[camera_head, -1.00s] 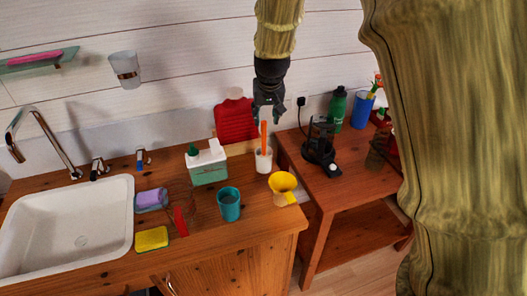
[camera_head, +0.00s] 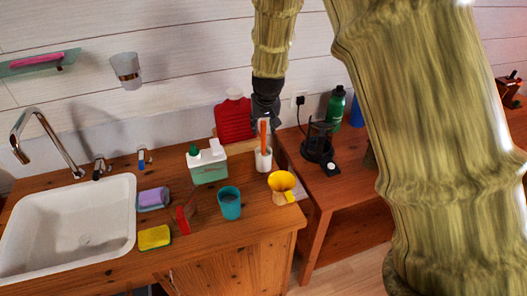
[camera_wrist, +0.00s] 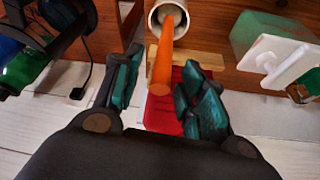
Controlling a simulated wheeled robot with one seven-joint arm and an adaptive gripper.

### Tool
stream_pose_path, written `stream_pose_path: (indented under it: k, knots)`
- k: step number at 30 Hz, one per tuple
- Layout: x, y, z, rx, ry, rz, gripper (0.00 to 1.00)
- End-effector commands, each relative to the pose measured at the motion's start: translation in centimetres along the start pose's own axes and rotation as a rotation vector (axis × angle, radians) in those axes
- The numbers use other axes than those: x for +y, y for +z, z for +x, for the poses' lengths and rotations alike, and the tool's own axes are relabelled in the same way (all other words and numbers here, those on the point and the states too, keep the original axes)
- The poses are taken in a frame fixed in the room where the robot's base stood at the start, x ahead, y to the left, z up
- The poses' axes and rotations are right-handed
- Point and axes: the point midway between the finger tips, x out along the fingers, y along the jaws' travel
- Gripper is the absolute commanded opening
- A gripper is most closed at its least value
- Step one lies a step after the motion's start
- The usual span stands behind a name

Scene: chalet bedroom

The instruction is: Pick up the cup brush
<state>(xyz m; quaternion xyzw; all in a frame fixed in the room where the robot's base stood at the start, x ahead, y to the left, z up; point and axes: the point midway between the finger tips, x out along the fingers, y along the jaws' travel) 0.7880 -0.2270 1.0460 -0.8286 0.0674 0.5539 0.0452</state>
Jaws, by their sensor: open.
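The cup brush (camera_head: 263,132) shows as an orange handle standing upright in a white cup (camera_head: 263,160) near the back edge of the wooden counter. Its lower end is hidden inside the cup. My gripper (camera_head: 266,124) points down over the cup, at the top of the handle. In the wrist view the orange handle (camera_wrist: 166,50) lies between the two open fingers of my gripper (camera_wrist: 160,72), with gaps visible beside it. The white cup's rim (camera_wrist: 182,21) is beyond the fingertips.
A yellow funnel-like cup (camera_head: 281,184), a teal cup (camera_head: 229,203) and a green-and-white dispenser (camera_head: 208,166) stand near the white cup. A red bottle-shaped item (camera_head: 235,119) is behind. A black device (camera_head: 318,150) sits on the side table. The sink (camera_head: 75,225) is left.

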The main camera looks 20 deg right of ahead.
Motion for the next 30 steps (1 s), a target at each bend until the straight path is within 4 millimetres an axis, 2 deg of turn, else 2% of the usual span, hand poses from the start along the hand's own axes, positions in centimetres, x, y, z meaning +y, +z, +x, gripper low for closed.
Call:
stream_pose_path:
  k: [3,9,10,23,30]
  knots:
    - [0.0,0.0,0.0,0.0,0.0,0.0,0.39]
    - [0.0,0.0,0.0,0.0,0.0,0.0,0.03]
    - [0.0,0.0,0.0,0.0,0.0,0.0,0.0]
    - [0.0,-0.3,-0.6,0.002,0.0,0.0,0.0]
    - [-0.1,-1.5,-3.4,0.005,0.0,-0.001,0.0]
